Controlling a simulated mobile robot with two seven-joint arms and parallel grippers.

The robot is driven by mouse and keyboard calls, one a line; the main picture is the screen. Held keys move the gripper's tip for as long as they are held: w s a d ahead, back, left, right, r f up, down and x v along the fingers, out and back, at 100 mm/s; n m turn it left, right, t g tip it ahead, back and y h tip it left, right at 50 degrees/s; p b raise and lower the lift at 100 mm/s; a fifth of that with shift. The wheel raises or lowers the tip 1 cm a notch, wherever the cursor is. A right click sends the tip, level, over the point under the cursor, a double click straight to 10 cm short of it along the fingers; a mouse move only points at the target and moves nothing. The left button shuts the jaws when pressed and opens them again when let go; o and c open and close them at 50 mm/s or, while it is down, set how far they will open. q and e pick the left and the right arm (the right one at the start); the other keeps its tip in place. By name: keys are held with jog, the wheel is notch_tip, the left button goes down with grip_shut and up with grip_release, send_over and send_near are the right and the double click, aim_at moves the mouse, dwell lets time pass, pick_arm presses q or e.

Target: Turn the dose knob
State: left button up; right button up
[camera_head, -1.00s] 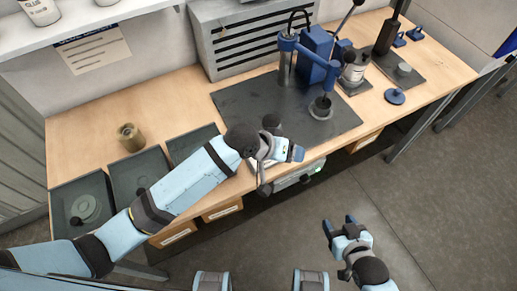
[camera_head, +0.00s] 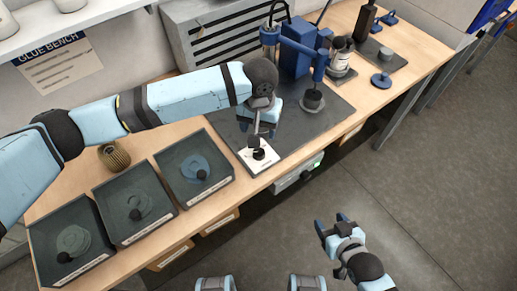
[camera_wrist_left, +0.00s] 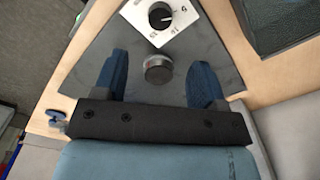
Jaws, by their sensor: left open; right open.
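The dose knob (camera_head: 260,155) is a small black knob on a white dial plate (camera_head: 246,162) at the bench's front edge. In the left wrist view the knob (camera_wrist_left: 161,18) has a white pointer mark, and numbers show on the plate around it. My left gripper (camera_head: 258,130) is open above the dark mat, just behind the dial plate. In the left wrist view its two blue fingers (camera_wrist_left: 160,60) are apart, and the knob lies beyond their tips. A round dark piece with a grey face (camera_wrist_left: 158,68) shows between the fingers. My right gripper (camera_head: 332,222) is open and empty over the floor.
Three dark trays (camera_head: 153,222) with round lidded parts stand left of the dial. A brass-coloured cylinder (camera_head: 114,156) stands behind them. A blue press (camera_head: 300,50) stands on the mat (camera_head: 285,140) to the right. A box with a green light (camera_head: 298,176) hangs under the bench edge.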

aim_at(259, 151)
pick_arm(q)
notch_tip(259, 151, down, 11)
jog(key=shift+r, duration=0.1)
dwell(0.3)
jog(key=c, duration=0.9)
